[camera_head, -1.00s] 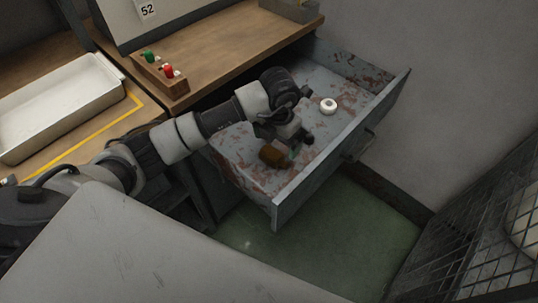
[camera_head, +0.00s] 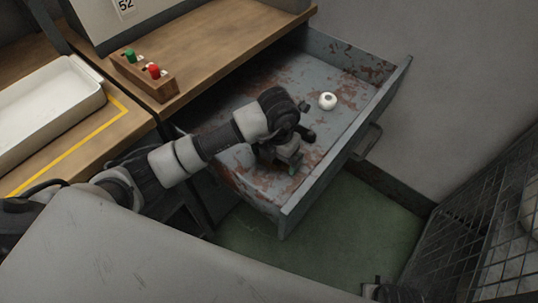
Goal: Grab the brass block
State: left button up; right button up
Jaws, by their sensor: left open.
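My left gripper (camera_head: 289,163) is open and low inside the open drawer (camera_head: 311,193), close to the drawer's floor near its front panel. I cannot see the brass block now. The gripper and wrist cover the spot where it lay, so I cannot tell whether the block is between the fingers.
A white ring-shaped piece (camera_head: 327,101) lies farther back in the rusty drawer. A wooden block with green and red knobs (camera_head: 143,76) stands on the bench (camera_head: 215,45). A white tray (camera_head: 45,120) is at left, a wire mesh cage (camera_head: 490,240) at right.

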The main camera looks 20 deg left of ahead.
pick_arm(q)
jog(key=c, duration=0.9)
jog(key=shift+o, duration=0.2)
jog(key=shift+r, duration=0.1)
